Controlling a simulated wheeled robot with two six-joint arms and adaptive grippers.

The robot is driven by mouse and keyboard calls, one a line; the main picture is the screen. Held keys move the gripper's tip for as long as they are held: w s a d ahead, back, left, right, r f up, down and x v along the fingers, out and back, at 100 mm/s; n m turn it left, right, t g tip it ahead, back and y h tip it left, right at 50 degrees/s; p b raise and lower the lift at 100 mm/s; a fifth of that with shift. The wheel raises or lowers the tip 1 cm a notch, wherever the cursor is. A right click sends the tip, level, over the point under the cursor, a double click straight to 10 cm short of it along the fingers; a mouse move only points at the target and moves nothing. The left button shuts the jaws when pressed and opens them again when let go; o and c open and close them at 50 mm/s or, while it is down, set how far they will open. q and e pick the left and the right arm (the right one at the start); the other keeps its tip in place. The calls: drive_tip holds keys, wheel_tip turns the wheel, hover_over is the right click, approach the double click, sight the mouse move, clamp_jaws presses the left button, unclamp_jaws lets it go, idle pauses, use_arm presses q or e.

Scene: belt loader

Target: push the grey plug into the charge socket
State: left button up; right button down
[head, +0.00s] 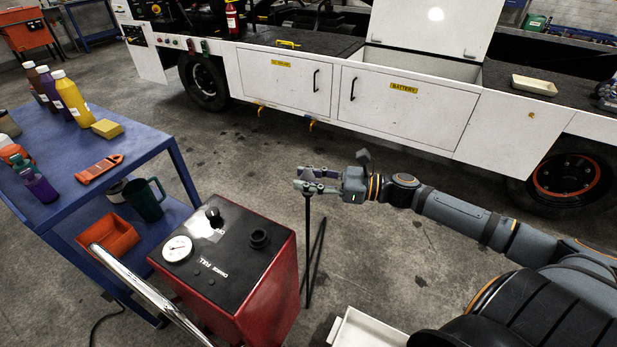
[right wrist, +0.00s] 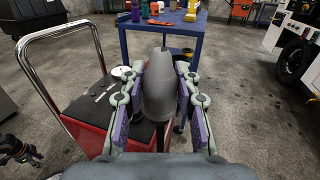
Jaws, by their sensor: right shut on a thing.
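My right gripper (head: 306,181) reaches in from the right in the head view, in mid-air beyond the red box. It is shut on the grey plug, whose body (right wrist: 160,90) shows between the two finger pads in the right wrist view. A black cable (head: 308,240) hangs down below the gripper. The plug is well apart from the white vehicle. I cannot make out the charge socket in either view. My left gripper is not in the head view; a dark jointed part at the left edge of the right wrist view may belong to my left arm.
A white belt loader (head: 400,105) with a panel marked BATTERY stands across the back. A red box (head: 268,290) with a gauge and a chrome handle (head: 150,295) stands front left. A blue table (head: 130,143) with bottles is at left. The floor before the loader is clear.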

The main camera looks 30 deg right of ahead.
drive_tip(key=shift+a+p, duration=0.1)
drive_tip(key=shift+p, duration=0.25)
drive_tip(key=m+t+h+p, duration=0.1)
drive_tip(key=a+f+m+t+h+p, duration=0.1)
drive_tip(key=m+h, duration=0.1)
drive_tip(key=f+m+t+h+p, duration=0.1)
drive_tip(key=t+h, duration=0.1)
drive_tip(key=shift+a+p, duration=0.25)
drive_tip(key=shift+p, duration=0.1)
drive_tip(key=a+f+m+t+h+p, duration=0.1)
drive_tip(key=m+h, duration=0.1)
drive_tip(key=h, duration=0.1)
drive_tip(key=s+a+f+m+h+p, duration=0.1)
drive_tip(key=m+h+p, duration=0.1)
drive_tip(key=h, duration=0.1)
drive_tip(key=a+f+m+t+h+p, duration=0.1)
drive_tip(key=a+f+m+h, duration=0.1)
drive_tip(key=h, duration=0.1)
drive_tip(key=shift+s+t, duration=0.3)
drive_tip(key=shift+s, duration=0.05)
